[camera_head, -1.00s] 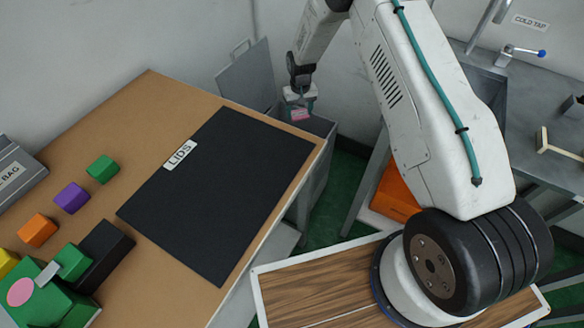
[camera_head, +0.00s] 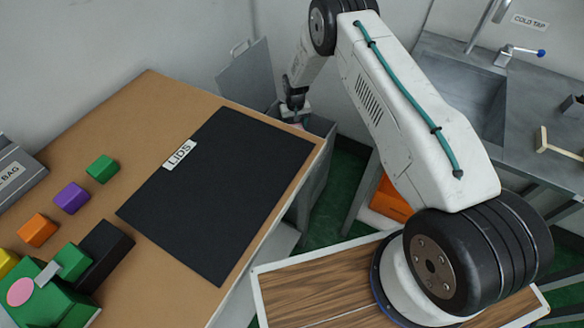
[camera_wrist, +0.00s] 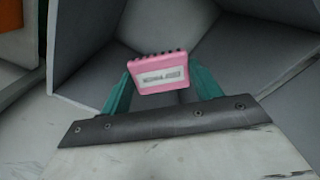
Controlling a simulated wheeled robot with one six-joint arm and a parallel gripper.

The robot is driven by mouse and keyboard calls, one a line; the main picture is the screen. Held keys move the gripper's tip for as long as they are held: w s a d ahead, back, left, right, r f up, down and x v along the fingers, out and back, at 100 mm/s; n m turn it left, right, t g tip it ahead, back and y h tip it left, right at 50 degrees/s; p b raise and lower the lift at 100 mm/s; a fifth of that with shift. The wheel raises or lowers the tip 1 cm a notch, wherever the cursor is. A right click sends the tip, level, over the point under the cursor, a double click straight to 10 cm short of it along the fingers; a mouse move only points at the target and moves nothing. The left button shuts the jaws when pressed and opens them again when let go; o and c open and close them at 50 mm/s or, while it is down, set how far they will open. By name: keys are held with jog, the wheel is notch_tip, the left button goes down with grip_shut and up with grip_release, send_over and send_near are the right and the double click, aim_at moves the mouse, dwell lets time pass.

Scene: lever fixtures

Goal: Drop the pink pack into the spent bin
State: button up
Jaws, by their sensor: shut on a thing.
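The pink pack (camera_wrist: 158,71) shows in the wrist view, held between the two teal fingers of my gripper (camera_wrist: 160,88). It has a pale label and a row of dark bumps along its top edge. Grey bin walls surround it in that view. In the head view my gripper (camera_head: 294,115) is down at the mouth of the grey bin (camera_head: 318,165), beyond the table's far right corner. The bin's lid (camera_head: 247,75) stands open behind it. The pack is hidden in the head view.
The brown table (camera_head: 140,110) carries a black mat (camera_head: 205,200) marked LIDS and several coloured blocks, such as a green one (camera_head: 103,168). A grey sink bench (camera_head: 500,120) with a cold tap stands at the right. An orange box (camera_head: 390,200) sits below.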

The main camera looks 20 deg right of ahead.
jog(key=o, duration=1.1)
jog(key=shift+c, duration=0.2)
notch_tip(320, 180, up, 8)
jog(key=shift+f, duration=0.1)
